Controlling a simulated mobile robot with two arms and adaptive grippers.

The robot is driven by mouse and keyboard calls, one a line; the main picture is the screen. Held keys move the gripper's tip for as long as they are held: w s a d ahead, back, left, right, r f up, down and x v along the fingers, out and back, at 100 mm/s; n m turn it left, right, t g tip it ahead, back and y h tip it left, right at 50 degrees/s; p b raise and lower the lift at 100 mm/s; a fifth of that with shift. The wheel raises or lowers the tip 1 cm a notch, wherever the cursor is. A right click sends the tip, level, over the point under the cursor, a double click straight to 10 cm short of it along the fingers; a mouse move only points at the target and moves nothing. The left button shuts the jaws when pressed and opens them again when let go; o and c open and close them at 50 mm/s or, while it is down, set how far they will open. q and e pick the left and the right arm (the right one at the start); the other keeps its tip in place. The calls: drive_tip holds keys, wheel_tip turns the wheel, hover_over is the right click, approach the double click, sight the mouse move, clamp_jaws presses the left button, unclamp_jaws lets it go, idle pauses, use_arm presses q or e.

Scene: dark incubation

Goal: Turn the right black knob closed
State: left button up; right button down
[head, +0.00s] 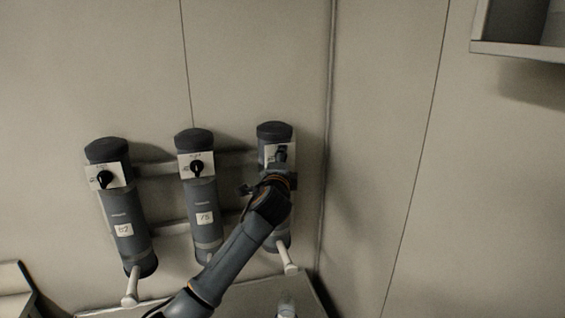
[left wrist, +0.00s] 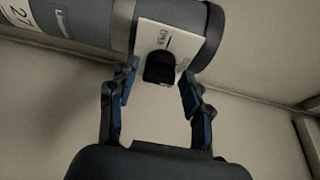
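The right black knob (left wrist: 160,68) sits on a white plate (left wrist: 183,40) on the right grey cylinder (left wrist: 90,22). In the left wrist view the plate has small lettering and a short line beside the knob. My left gripper (left wrist: 160,80) is open, with one finger on each side of the knob and a visible gap to it. In the head view my left gripper (head: 281,160) is in front of the right cylinder (head: 275,131) and largely hides its knob. My right gripper is in neither view.
The middle cylinder (head: 203,198) and left cylinder (head: 121,205) stand beside it on the wall, each with a black knob on a white plate. A wall corner (head: 325,150) is close on the right. A shelf (head: 520,50) hangs at the upper right.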

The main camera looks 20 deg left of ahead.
use_arm(q)
drive_tip(key=shift+s, duration=0.1)
drive_tip(key=v, duration=1.1)
drive_tip(key=shift+s, duration=0.35)
